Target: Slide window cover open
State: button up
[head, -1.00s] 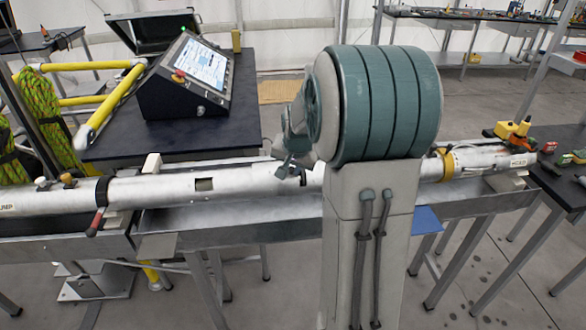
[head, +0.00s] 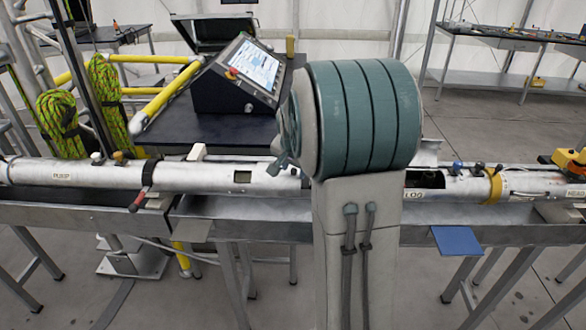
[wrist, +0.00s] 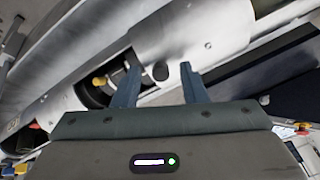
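The long silver tube (head: 90,173) lies across the trough. A dark open window (head: 425,180) shows in it beside the LOG label, right of my arm. In the wrist view the dark opening (wrist: 97,90) shows an orange-yellow part inside. A wider silver sleeve (wrist: 190,35), which looks like the window cover, sits beside it with a dark round hole. My gripper (wrist: 157,80) is open, its two fingers apart and pointing at the sleeve's edge. In the head view my arm hides most of the gripper and tube there.
A small square window (head: 243,177) is farther left on the tube. A red-handled clamp (head: 141,197) and a yellow collar (head: 494,186) ring the tube. A control console (head: 240,78) stands on the black table behind. A blue plate (head: 457,240) juts from the trough's front.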

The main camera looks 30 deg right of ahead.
jog(key=shift+a, duration=0.1)
jog(key=shift+s+a+r, duration=0.1)
jog(key=shift+r, duration=0.4)
jog(key=b+v, duration=0.1)
jog(key=v, duration=1.1)
jog(key=shift+s+r, duration=0.15)
jog(key=shift+r, duration=0.25)
